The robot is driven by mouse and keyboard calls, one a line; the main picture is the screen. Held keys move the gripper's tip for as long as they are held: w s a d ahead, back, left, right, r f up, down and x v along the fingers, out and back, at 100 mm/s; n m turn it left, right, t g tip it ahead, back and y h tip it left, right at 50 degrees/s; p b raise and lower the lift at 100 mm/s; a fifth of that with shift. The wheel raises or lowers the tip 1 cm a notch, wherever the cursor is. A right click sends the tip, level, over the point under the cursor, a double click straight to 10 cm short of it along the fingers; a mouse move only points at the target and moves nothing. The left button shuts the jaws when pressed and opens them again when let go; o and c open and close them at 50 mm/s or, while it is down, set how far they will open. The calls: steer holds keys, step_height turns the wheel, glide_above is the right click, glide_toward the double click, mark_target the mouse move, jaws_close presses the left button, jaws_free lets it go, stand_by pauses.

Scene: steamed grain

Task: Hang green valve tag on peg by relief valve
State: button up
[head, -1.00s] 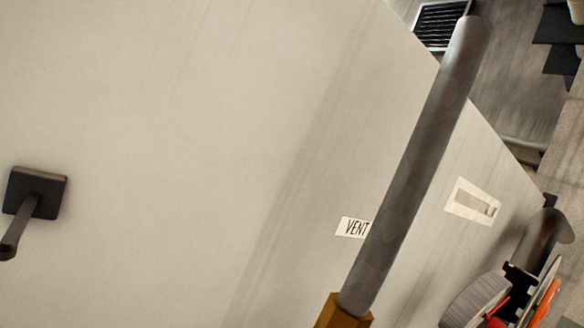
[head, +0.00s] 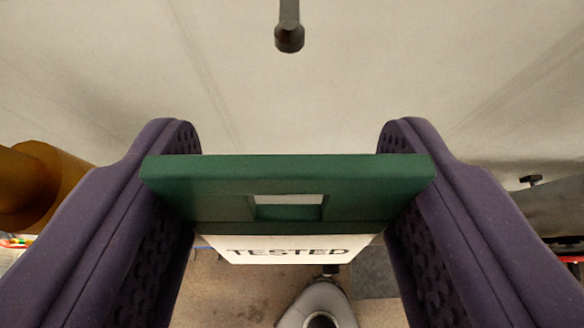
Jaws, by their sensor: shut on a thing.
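The green valve tag (head: 288,178) is held level across the middle of the head view. It has a rectangular slot and a white face lettered "TESTED". My gripper (head: 289,190) has its two purple padded jaws shut on the tag's left and right ends. A dark peg (head: 289,30) with a rounded tip sticks out from the pale wall, above and beyond the tag in the picture. The tag and peg appear apart. The relief valve cannot be made out for certain; a brass-coloured body (head: 40,185) shows at the left edge, partly behind the left jaw.
The pale wall panel (head: 300,100) fills the upper view and is bare around the peg. Another small dark peg-like fitting (head: 531,181) shows at the right. Below the tag, the brown floor (head: 225,290) shows, with a grey rounded object (head: 318,305) at bottom centre.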

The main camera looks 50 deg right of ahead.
mark_target(287, 14)
steer(key=shift+w+d+f+p, duration=0.15)
steer(key=shift+w+d+p, duration=0.4)
steer(key=shift+w+d, duration=0.7)
steer(key=shift+w+d+f+p, duration=0.1)
steer(key=shift+w+d+p, duration=0.45)
steer(key=shift+w+d, duration=0.65)
steer(key=shift+s+d, duration=0.2)
steer(key=o, duration=1.2)
steer(key=shift+c, duration=0.2)
steer(key=b+v, duration=0.1)
steer(key=v, duration=0.6)
steer(key=shift+s+a+r, duration=0.2)
steer(key=shift+s+a, duration=0.05)
